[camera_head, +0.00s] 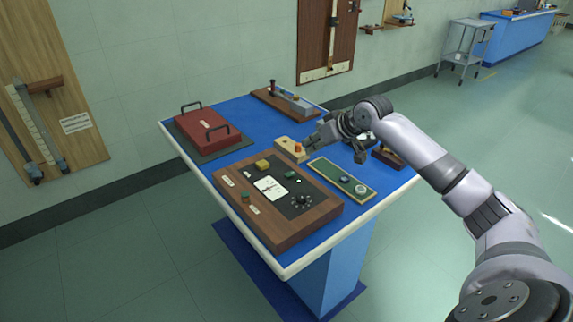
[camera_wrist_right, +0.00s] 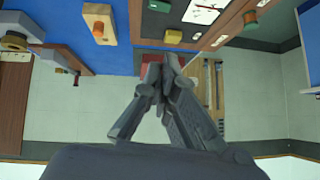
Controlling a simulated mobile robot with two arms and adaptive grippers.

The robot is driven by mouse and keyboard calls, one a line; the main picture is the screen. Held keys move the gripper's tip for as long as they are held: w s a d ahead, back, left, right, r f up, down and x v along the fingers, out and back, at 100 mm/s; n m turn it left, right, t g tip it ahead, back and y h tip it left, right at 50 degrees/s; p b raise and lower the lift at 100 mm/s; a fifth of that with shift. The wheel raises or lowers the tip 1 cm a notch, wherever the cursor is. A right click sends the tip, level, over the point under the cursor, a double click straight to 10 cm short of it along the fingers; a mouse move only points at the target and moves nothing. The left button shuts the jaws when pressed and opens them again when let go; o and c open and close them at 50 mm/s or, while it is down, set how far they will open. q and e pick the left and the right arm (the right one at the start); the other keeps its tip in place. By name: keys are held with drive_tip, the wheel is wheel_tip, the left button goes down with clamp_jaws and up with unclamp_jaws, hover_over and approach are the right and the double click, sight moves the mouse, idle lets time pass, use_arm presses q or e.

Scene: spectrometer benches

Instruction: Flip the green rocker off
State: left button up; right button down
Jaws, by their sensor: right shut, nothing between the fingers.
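The wood-framed instrument panel (camera_head: 312,215) lies at the front of the blue bench. A small green block (camera_head: 289,175), which looks like the green rocker, sits on its dark face near the far edge. In the wrist view the green block (camera_wrist_right: 173,36) is beyond my fingertips; its tilt is too small to tell. My right gripper (camera_head: 310,141) is shut and empty, above the bench behind the panel and apart from it. It also shows in the wrist view (camera_wrist_right: 163,62). My left gripper is out of view.
A yellow block (camera_head: 262,163), a white meter card (camera_head: 270,188), a dial (camera_head: 302,200) and a green-topped post (camera_head: 245,197) are on the panel. A wooden block with an orange knob (camera_head: 297,147), a green board (camera_head: 325,166) and a red box (camera_head: 207,132) surround it.

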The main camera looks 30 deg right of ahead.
drive_tip(key=p, duration=0.1)
hover_over(290, 176)
drive_tip(key=s, duration=0.1)
wheel_tip(290, 176, down, 6)
drive_tip(key=f, duration=0.2)
drive_tip(key=w+f+p, duration=0.1)
drive_tip(key=f, duration=0.1)
drive_tip(key=shift+f, duration=0.15)
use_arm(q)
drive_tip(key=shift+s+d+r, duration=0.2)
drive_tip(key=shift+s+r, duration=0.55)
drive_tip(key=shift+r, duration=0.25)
use_arm(e)
drive_tip(key=shift+f, duration=0.4)
drive_tip(key=shift+s, duration=0.1)
drive_tip(key=shift+a+f+h+p, duration=0.1)
drive_tip(key=shift+a+h+p, duration=0.15)
drive_tip(key=shift+p, duration=0.5)
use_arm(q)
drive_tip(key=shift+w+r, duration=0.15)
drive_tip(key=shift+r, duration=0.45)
use_arm(e)
drive_tip(key=shift+d+f, duration=0.1)
drive_tip(key=shift+f, duration=0.15)
